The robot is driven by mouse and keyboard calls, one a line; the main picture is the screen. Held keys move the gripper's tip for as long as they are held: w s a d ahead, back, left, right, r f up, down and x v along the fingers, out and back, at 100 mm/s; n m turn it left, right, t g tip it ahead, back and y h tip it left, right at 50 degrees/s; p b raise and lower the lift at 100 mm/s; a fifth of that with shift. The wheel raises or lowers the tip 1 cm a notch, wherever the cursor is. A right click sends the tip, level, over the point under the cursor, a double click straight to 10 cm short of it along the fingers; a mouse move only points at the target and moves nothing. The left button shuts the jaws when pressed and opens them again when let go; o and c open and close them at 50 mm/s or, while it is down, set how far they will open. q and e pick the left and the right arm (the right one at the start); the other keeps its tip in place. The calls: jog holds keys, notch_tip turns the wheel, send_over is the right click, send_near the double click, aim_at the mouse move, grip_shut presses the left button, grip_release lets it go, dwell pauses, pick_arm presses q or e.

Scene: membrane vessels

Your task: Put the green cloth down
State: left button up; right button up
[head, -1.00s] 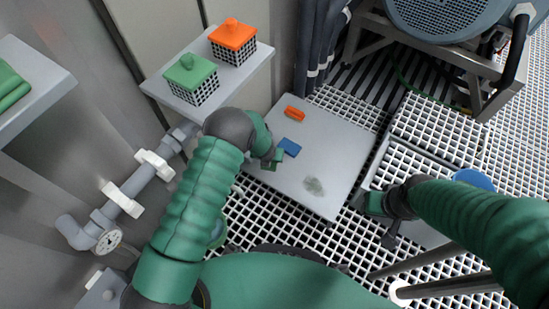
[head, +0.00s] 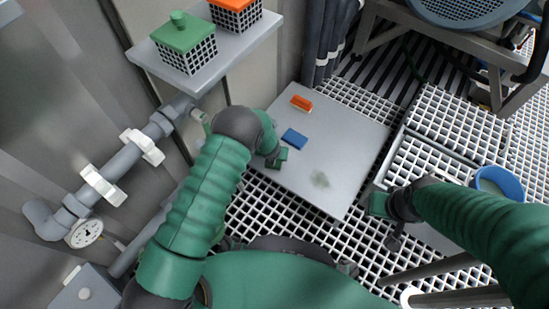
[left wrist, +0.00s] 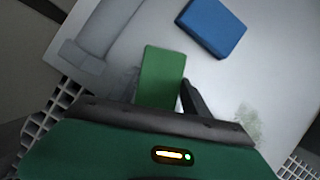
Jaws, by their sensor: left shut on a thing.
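The green cloth (left wrist: 162,75) is a small flat rectangle between the fingers of my left gripper (left wrist: 158,95) in the left wrist view. In the head view my left gripper (head: 272,160) is shut on it, over the left part of a grey plate (head: 330,145); the cloth's green end (head: 278,156) shows small there. I cannot tell whether the cloth touches the plate. A blue cloth (head: 294,138) lies flat on the plate just beyond it. My right gripper (head: 384,222) hangs beside the plate's right edge; its finger opening is unclear.
An orange item (head: 301,103) lies near the plate's far corner. A dull greenish stain (head: 319,179) marks the plate, which is bare around it. A shelf (head: 215,60) holds green-lidded (head: 184,42) and orange-lidded (head: 236,14) baskets. Pipes (head: 120,170) run along the left wall. A blue bucket (head: 498,184) stands at right.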

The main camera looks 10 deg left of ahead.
pick_arm(q)
jog(key=shift+f, duration=0.1)
jog(key=o, duration=1.3)
jog(key=shift+s+r, duration=0.1)
jog(key=shift+r, duration=0.25)
jog(key=p+v, duration=0.1)
jog(key=v, duration=1)
jog(key=shift+s+r, duration=0.2)
